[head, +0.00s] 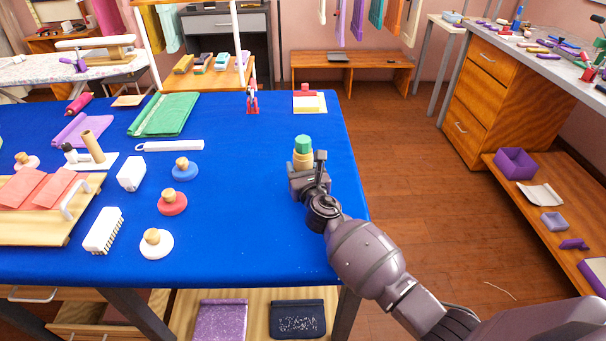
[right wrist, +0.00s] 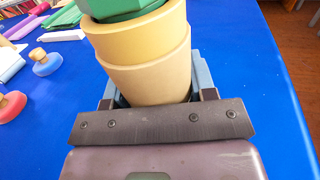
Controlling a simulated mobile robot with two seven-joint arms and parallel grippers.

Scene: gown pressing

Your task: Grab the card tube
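A brown tube (head: 92,147), which looks like the card tube, leans at a slant over a white plate (head: 100,164) on the left of the blue table. My right gripper (head: 308,178) is at the table's right side, far from that tube. Its fingers are on either side of a stack of tan cups (head: 303,158) with a green piece (head: 303,144) on top. The right wrist view shows the cups (right wrist: 145,50) between the fingers; whether they press on the cups is unclear. My left gripper is not in view.
A white block (head: 131,174) and a brush (head: 104,231) are close by. A green folded cloth (head: 164,114) lies behind. The table's centre is clear.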

